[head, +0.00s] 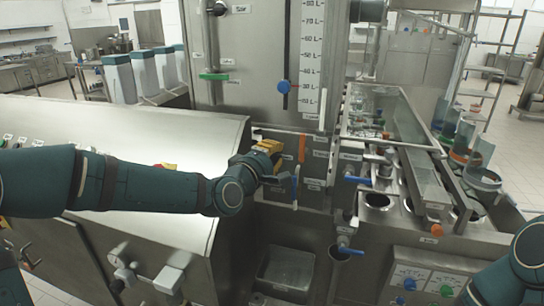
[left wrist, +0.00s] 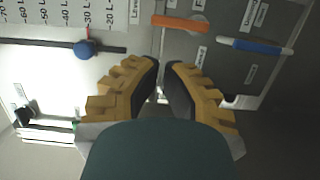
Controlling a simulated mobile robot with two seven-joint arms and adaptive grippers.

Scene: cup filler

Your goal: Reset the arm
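My left arm (head: 130,182) reaches in from the left. Its gripper (head: 272,155), with yellow fingers, is in front of the machine's metal panel, close to an orange handle (head: 302,148) and a blue handle (head: 296,187). In the left wrist view the two fingers (left wrist: 165,68) lean towards each other with a narrow gap between the tips and nothing held. The orange handle (left wrist: 180,23) and blue handle (left wrist: 255,46) lie beyond the tips, apart from them. Part of my right arm (head: 508,270) shows at the lower right; its gripper is out of view.
A blue knob (head: 284,87) sits by the litre scale (head: 308,50). A green handle (head: 214,76) is up left. Blue valve handles (head: 358,180) and cup holes (head: 377,201) are to the right. A sloped metal cover (head: 120,130) lies beneath my left arm.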

